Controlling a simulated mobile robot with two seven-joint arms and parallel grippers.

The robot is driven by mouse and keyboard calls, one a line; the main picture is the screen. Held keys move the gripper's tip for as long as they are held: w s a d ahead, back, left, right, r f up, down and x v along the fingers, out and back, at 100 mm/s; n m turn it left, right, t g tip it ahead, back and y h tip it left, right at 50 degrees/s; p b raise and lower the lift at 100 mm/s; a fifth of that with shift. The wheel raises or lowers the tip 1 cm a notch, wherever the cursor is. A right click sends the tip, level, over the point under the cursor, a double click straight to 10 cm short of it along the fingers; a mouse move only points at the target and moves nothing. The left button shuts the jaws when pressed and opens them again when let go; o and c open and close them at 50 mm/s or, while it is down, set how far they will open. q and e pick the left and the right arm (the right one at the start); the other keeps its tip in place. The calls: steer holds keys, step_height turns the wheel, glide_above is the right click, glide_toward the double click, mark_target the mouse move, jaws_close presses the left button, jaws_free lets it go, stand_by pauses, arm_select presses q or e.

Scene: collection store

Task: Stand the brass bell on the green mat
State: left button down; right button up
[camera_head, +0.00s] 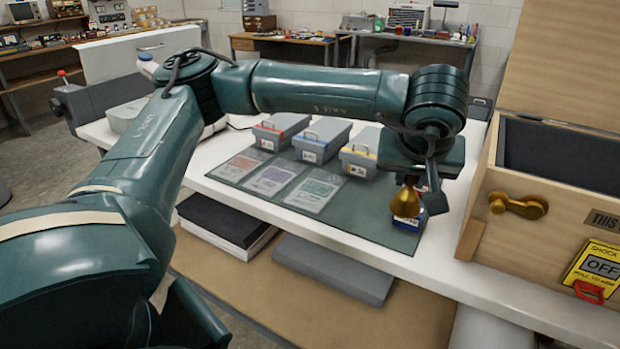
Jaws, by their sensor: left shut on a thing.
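The brass bell (405,203) is a small golden-brown shape near the right end of the green mat (362,215). My left gripper (418,183) points down and is shut on the bell, with dark fingers at its upper part. The bell looks roughly upright. I cannot tell whether its base touches anything or hangs a little above the mat. The dark grey-green mat lies on the white table. My right gripper is not in view.
A small blue object (411,221) sits just below the bell, partly hidden. The white table's front edge (300,236) is close by.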

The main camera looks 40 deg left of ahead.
arm_select(q)
steer(key=w+a+n+g+y+b, duration=0.1)
steer(key=w+a+n, duration=0.25)
steer(key=a, duration=0.25)
steer(key=w+a+n+g+y, duration=0.1)
steer(key=w+a+n, duration=0.1)
steer(key=w+a, duration=0.35)
steer(key=shift+g, duration=0.3)
steer(key=shift+s+a+f, duration=0.25)
steer(key=shift+a+f, duration=0.05)
steer(key=shift+f, duration=1.45)
steer(key=shift+s+a+f, duration=0.2)
steer(key=shift+a+f, duration=0.15)
steer(key=shift+f, duration=1.4)
steer(key=shift+s+a+f, duration=0.25)
steer(key=shift+a+f, duration=0.05)
steer(key=shift+f, duration=1.45)
steer(key=shift+f, duration=0.1)
steer(key=c, duration=1.3)
jaws_free()
steer(key=shift+f, duration=0.1)
